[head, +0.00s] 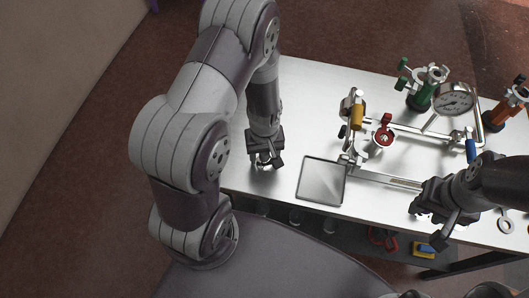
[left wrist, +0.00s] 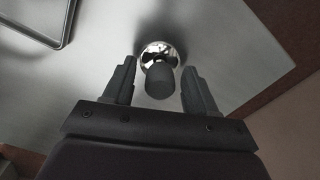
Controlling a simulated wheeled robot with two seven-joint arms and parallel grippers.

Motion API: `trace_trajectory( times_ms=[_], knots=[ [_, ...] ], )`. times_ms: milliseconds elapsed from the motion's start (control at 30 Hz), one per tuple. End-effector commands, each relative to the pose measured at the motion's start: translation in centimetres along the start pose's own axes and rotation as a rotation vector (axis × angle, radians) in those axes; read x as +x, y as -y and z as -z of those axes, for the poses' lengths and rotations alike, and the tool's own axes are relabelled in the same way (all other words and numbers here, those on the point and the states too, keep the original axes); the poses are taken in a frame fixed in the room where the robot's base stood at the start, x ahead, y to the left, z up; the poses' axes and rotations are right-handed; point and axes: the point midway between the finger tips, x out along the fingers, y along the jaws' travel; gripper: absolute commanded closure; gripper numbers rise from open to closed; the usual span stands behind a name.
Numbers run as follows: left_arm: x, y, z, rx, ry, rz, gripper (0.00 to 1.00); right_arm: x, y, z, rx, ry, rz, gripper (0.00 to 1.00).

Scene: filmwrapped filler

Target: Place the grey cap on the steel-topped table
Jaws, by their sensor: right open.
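The steel-topped table (head: 300,100) fills the middle of the head view; its bright top also shows in the left wrist view (left wrist: 225,35). A dark grey cylindrical piece (left wrist: 160,82), which looks like the grey cap, sits with a shiny chrome rounded part (left wrist: 157,50) between my left fingers. My left gripper (head: 264,163) is low over the table's left part. In the left wrist view its fingers (left wrist: 158,85) are open, with a small gap on each side of the grey piece. My right gripper (head: 434,212) is open and empty near the table's front right.
A shallow grey tray (head: 321,181) lies right of my left gripper. Pipework with a yellow handle (head: 357,117), a red-handled valve (head: 385,132) and a gauge (head: 454,101) stands behind it. Green (head: 424,88) and orange (head: 503,108) fittings stand at the back right. The back left is clear.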

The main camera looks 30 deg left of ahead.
Motion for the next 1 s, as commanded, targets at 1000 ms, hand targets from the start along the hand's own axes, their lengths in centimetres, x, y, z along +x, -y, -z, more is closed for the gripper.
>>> trace_trajectory(
  times_ms=[1000],
  knots=[
    [-17.7, 0.4, -4.3, 0.559, -0.097, -0.04, 0.43, -1.4, 0.0, 0.2, 0.0, 0.0, 0.0, 0.57]
  ],
)
